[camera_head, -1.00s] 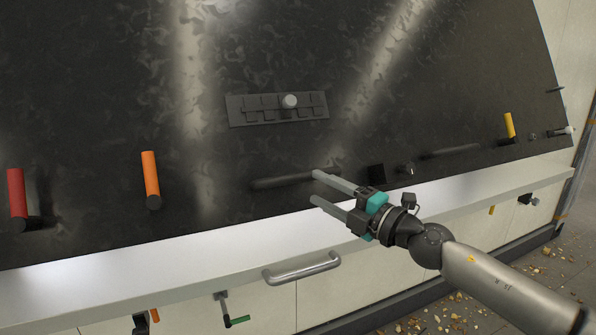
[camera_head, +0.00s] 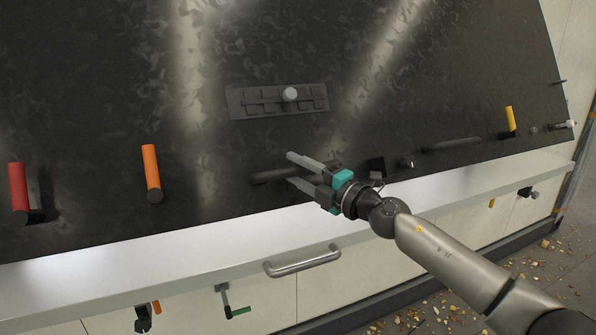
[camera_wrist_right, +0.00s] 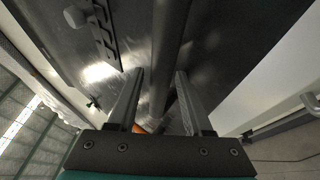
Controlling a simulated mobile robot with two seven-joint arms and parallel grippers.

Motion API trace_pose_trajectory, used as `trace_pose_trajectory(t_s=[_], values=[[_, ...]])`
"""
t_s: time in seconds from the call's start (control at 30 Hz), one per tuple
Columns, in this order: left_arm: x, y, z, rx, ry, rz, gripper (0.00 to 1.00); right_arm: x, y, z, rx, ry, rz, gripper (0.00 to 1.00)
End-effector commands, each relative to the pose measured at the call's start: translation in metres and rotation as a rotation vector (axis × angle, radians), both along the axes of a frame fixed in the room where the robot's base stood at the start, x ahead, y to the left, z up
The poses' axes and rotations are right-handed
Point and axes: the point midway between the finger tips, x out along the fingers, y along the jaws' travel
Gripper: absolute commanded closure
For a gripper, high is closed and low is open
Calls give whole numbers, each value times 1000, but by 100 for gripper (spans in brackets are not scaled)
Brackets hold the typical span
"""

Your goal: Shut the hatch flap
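A large dark mottled panel (camera_head: 290,60) fills the head view. No part is plainly marked as the hatch flap, so I cannot tell for sure which it is. A dark bar handle (camera_head: 270,177) lies along the panel's lower part. My right gripper (camera_head: 291,169) is open at this bar, one finger above it and one below in the head view. In the right wrist view the bar (camera_wrist_right: 171,45) runs between the two spread fingers (camera_wrist_right: 158,95); I see no clear contact. My left gripper is out of view.
A slotted plate (camera_head: 260,102) with a pale knob (camera_head: 290,94) sits above the bar. Red (camera_head: 18,187), orange (camera_head: 151,172) and yellow (camera_head: 509,119) cylinders stick out of the panel. Below are a white ledge (camera_head: 200,232) and a metal handle (camera_head: 303,262). Debris litters the floor at right.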

Motion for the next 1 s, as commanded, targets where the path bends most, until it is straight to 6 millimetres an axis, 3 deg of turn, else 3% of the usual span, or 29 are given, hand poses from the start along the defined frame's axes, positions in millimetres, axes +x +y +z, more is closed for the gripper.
trace_pose_trajectory(t_s=[0.03,0.43,1.0], values=[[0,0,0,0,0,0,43,0,0,0,0,0,0,56],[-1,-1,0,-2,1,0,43,0,0,0,0,0,0,100],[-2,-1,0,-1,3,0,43,0,0,0,0,1,0,100]])
